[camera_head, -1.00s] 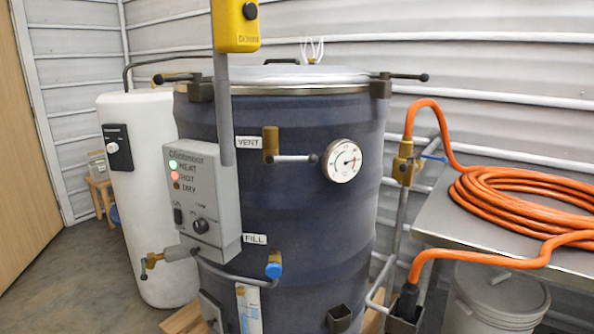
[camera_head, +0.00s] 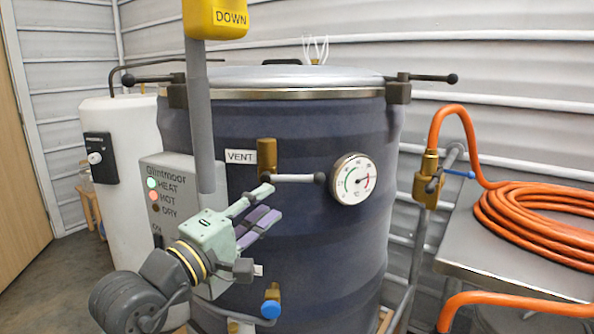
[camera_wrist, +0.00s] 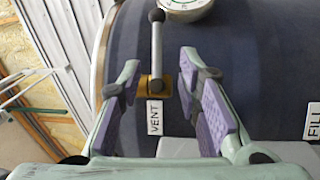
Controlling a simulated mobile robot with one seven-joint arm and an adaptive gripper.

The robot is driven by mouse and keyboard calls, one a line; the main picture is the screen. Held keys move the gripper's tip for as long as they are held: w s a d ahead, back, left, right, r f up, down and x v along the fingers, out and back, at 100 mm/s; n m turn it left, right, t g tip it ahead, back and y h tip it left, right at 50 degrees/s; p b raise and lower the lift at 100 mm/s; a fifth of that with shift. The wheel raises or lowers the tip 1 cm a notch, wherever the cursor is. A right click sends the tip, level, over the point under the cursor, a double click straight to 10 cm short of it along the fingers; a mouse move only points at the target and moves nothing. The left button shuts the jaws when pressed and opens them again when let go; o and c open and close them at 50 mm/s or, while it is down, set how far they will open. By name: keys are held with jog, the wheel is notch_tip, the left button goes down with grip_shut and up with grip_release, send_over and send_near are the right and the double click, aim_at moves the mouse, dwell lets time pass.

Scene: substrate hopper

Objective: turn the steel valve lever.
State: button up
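The steel valve lever (camera_head: 295,178) is a short silvery bar with a black knob. It runs sideways from a brass valve body (camera_head: 266,157) beside the VENT label (camera_head: 241,156), on the dark blue vessel. My gripper (camera_head: 270,201) is open and empty, just below and left of the lever in the head view. In the wrist view, the lever (camera_wrist: 156,50) shows between the two purple-padded fingers of my gripper (camera_wrist: 160,64), with its knob pointing to the picture's top. Neither finger visibly touches it.
A round dial gauge (camera_head: 353,178) sits right by the lever's knob. A grey control box (camera_head: 165,205) and post with a yellow DOWN box (camera_head: 215,18) stand at the left. A blue-knobbed FILL valve (camera_head: 271,308) is below. An orange hose (camera_head: 530,215) lies at the right.

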aim_at(295, 180)
jog(key=p+x, duration=0.1)
jog(key=x, duration=0.2)
jog(key=p+x, duration=0.1)
jog(key=x, duration=0.2)
jog(key=p+x, duration=0.1)
jog(key=x, duration=0.2)
jog(key=shift+d+r, duration=0.25)
jog(key=shift+r, duration=0.1)
jog(key=shift+w+d, duration=0.3)
jog(key=shift+w, duration=0.2)
jog(key=shift+c, duration=0.5)
grip_shut()
